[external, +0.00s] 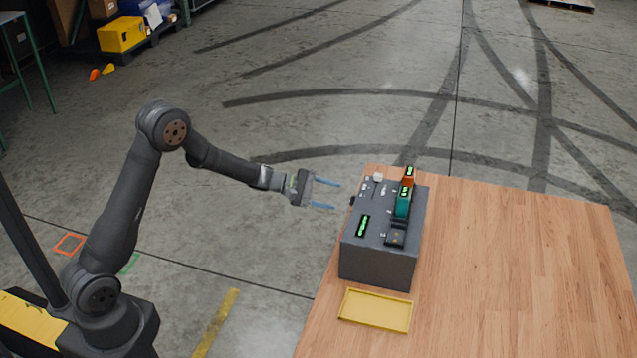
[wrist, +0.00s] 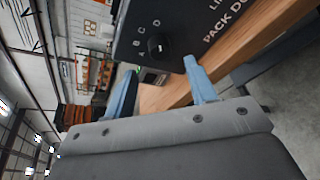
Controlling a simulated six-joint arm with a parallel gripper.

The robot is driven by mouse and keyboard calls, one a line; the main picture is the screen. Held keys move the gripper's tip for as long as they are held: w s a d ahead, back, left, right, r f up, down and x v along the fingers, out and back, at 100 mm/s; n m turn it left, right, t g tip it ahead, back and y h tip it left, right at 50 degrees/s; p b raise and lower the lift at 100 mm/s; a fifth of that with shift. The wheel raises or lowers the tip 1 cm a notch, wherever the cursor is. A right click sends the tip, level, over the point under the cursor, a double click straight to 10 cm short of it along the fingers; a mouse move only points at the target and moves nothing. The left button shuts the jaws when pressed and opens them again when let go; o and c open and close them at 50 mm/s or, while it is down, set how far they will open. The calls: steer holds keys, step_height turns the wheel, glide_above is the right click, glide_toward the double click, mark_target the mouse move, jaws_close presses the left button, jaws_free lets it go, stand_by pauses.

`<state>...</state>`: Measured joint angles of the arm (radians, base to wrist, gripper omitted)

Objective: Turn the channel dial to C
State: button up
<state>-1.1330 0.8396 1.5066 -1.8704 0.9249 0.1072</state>
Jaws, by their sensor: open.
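The channel dial (wrist: 158,46) is a round black knob on a dark panel in the upper middle of the wrist view, with white letters A to D around it. I cannot tell for sure which letter it points to. In the external view the dial (external: 352,201) shows as a small dark knob on the left side of the grey box (external: 378,266). My gripper (external: 336,196) is open and empty, its two blue fingers level and pointing at that side, a short gap away. The fingers (wrist: 160,76) also show in the wrist view, apart, below the dial.
The box stands on a wooden table (external: 520,260) near its left edge, with green displays and a teal and an orange item on top. A yellow tray (external: 375,311) lies in front of the box. The table's right side is clear.

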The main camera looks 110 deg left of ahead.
steer(key=x, duration=0.5)
steer(key=shift+w, duration=0.35)
steer(key=c, duration=1)
steer(key=shift+o, duration=0.2)
steer(key=shift+a+n, duration=0.1)
steer(key=shift+n, duration=0.2)
steer(key=shift+a+n+h, duration=0.1)
steer(key=shift+n+h, duration=0.6)
steer(key=shift+n, duration=0.3)
steer(key=n+h, duration=0.1)
steer(key=n, duration=0.1)
steer(key=shift+n+h, duration=0.4)
steer(key=shift+g, duration=0.3)
